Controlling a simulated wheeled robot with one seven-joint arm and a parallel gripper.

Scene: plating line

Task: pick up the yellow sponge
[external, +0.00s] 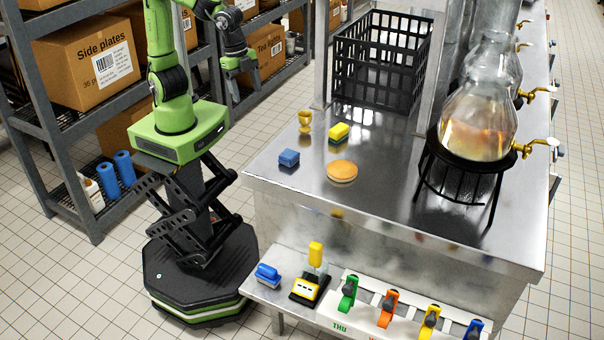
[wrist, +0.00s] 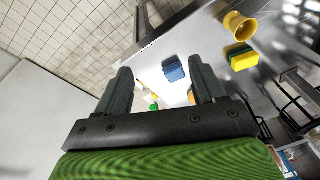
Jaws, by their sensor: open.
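The yellow sponge (external: 338,131) has a green layer and lies on the steel counter (external: 385,205), between a yellow cup (external: 305,119) and a round tan bun-like item (external: 342,171). In the wrist view the sponge (wrist: 240,58) is to the right, outside my jaws. My gripper (external: 243,92) is raised left of the counter, well away from the sponge. In the wrist view my gripper (wrist: 160,70) has its fingers apart with nothing held. A blue block (wrist: 173,70) on the counter shows beyond the gap between the fingertips.
The blue block (external: 289,158) sits near the counter's left edge. A black crate (external: 380,60) stands at the back. A glass vessel (external: 480,115) rests on a black stand at the right. A lower shelf holds a blue brush (external: 268,274) and colored clips. Shelves with boxes (external: 95,60) are behind my arm.

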